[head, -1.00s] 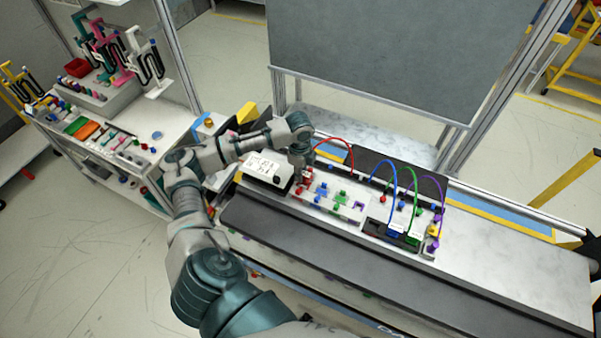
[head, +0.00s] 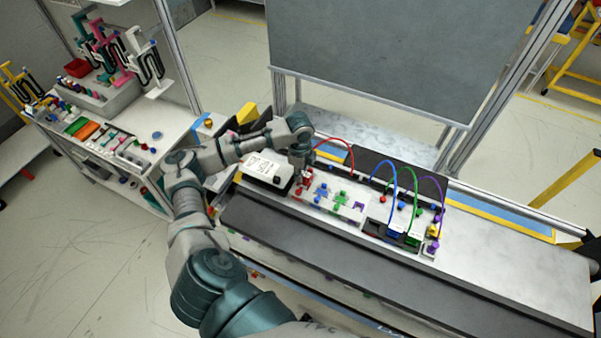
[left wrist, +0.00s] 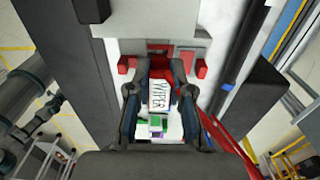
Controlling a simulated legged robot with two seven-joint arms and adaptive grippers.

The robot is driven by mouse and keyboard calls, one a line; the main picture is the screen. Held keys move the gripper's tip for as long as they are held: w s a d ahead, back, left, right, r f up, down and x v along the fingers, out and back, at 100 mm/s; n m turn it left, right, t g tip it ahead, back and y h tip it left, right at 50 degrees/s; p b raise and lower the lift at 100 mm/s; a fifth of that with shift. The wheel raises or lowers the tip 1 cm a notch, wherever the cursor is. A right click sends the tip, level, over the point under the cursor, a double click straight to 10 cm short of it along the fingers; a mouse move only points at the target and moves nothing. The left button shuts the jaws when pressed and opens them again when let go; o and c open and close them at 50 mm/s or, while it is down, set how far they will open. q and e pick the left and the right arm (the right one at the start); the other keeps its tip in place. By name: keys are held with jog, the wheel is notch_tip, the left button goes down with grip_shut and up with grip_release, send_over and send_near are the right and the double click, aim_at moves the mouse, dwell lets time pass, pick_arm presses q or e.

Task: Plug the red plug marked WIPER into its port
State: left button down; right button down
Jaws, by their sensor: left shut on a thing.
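The red plug with its white WIPER label (left wrist: 160,94) is between the fingers of my left gripper (left wrist: 158,112), which is shut on it. Beyond the plug in the left wrist view is a red port area (left wrist: 158,49), with red blocks on either side. Whether the plug's tip touches the port is hidden. In the head view my left gripper (head: 302,162) points down over the red end of the dashboard panel (head: 326,204). The red cable (head: 338,143) arches right from near the gripper. My right gripper is not in view.
A white box (head: 264,170) with a printed label stands just left of the gripper. Blue (head: 378,163), green (head: 413,181) and purple (head: 440,190) cables arch over the panel's right part. The grey bench top (head: 500,245) is clear at right.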

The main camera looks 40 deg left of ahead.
pick_arm(q)
jog(key=shift+f, duration=1.15)
jog(key=c, duration=1)
grip_release()
jog(key=shift+o, duration=0.2)
notch_tip(320, 180, up, 12)
jog(key=shift+a+f, duration=0.1)
